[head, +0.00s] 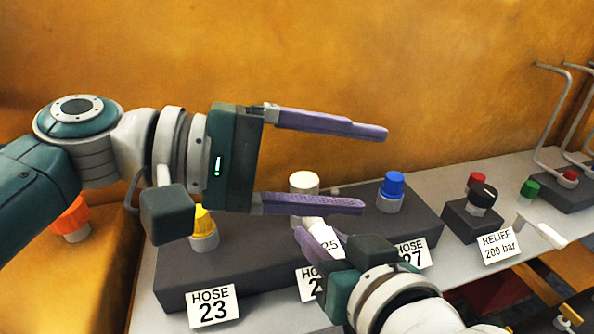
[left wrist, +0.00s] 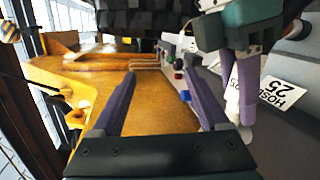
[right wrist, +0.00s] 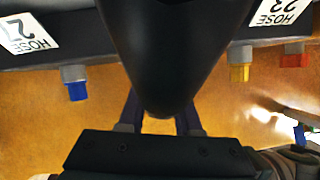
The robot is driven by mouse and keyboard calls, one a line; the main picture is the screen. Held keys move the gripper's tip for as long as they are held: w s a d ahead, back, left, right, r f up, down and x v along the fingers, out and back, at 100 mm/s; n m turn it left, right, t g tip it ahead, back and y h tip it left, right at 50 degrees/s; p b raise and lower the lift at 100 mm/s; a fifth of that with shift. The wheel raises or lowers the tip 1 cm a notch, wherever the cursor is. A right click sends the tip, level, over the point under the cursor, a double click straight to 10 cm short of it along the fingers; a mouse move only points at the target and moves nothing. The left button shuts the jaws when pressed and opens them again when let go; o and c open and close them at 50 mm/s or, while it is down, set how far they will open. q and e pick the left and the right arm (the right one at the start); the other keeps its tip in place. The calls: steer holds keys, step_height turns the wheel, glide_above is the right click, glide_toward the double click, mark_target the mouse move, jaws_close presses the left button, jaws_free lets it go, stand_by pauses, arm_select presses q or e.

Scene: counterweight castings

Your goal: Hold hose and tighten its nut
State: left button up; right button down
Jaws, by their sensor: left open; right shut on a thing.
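My left gripper (head: 330,168) is open and empty, its purple fingers spread above the middle of the dark block (head: 255,262). Its lower finger is close to the white cap (head: 304,181) in the block's middle. My right gripper (head: 314,240) is low in front of the block by the HOSE 25 label. In the right wrist view a large dark rounded thing, seemingly the hose (right wrist: 163,60), runs between its fingers (right wrist: 160,118), which are shut on it. A white piece (head: 316,224) shows by its fingertips; it also shows in the left wrist view (left wrist: 232,97). No separate nut can be made out.
A yellow cap (head: 203,221) and a blue cap (head: 393,185) stand either side of the white one. A RELIEF knob (head: 484,196) and bent grey bars (head: 545,120) are to the right. An orange wall (head: 450,80) closes off the back. A red-orange cap (head: 70,217) stands left.

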arm_select(q)
steer(key=a+f+n+t, duration=0.3)
steer(key=a+n+t, duration=0.15)
steer(key=n, duration=0.65)
steer(key=n+t+y, duration=0.4)
steer(key=n+t, duration=0.3)
steer(key=n, duration=0.6)
glide_toward(294, 189)
steer(key=shift+g, duration=0.25)
steer(key=x, duration=1)
steer(key=shift+w+d+r, duration=0.15)
steer(key=shift+r, duration=0.05)
jaws_close()
